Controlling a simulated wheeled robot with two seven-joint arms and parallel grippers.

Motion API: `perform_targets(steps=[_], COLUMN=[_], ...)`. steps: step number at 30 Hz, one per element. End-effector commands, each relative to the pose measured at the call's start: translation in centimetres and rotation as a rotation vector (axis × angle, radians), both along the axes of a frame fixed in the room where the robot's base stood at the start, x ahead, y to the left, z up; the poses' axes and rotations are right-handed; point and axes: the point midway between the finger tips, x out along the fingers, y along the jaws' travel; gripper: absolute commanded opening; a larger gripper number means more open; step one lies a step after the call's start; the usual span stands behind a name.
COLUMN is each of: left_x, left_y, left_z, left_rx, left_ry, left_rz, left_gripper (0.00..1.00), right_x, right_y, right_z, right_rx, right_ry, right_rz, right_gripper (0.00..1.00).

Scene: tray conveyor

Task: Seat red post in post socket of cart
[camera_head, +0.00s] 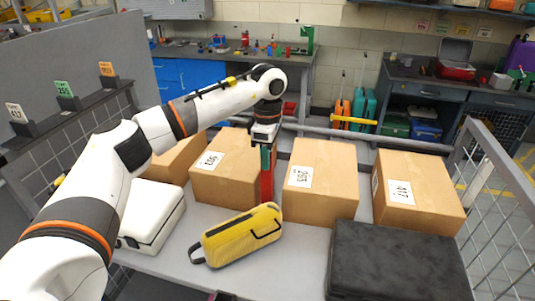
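My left arm comes in from the left, and its gripper (265,147) points down near the middle of the picture. It appears shut on the upper end of the red post (267,182). The post hangs upright between two cardboard boxes, behind the yellow bag. Its lower end is close to the grey deck of the cart (285,262); I cannot tell whether it touches. I cannot make out the post socket. My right gripper is not in view.
Cardboard boxes (322,202) stand beside the post, with another box (425,215) at right. A yellow bag (240,236), a white case (155,222) and a black case (397,265) lie in front. Mesh panels (492,200) edge the sides. Bare deck shows between the bag and black case.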

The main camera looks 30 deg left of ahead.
Motion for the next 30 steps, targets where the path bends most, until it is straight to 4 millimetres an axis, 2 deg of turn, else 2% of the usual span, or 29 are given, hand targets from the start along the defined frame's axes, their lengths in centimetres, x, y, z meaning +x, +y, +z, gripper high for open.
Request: perform_targets(steps=[1,3,14,17,24,30], left_x=[0.0,0.0,0.0,0.1,0.1,0.1], left_y=[0.0,0.0,0.0,0.0,-0.1,0.0], left_z=[0.0,0.0,0.7,2.0,7.3,10.9], left_rx=[0.000,0.000,-0.001,0.000,-0.002,0.000], left_ry=[0.000,0.000,-0.001,-0.004,-0.006,-0.002], left_rz=[0.000,0.000,0.000,0.000,0.000,0.001], left_gripper=[0.42,0.49,0.49,0.49,0.49,0.49], right_x=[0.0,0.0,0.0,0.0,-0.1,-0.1], right_y=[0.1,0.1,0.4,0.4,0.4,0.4], right_z=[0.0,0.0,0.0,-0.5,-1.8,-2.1], right_rx=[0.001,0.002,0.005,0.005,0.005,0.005], right_ry=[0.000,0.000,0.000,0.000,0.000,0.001], right_rz=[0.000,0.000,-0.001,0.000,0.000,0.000], right_gripper=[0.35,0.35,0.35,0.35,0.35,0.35])
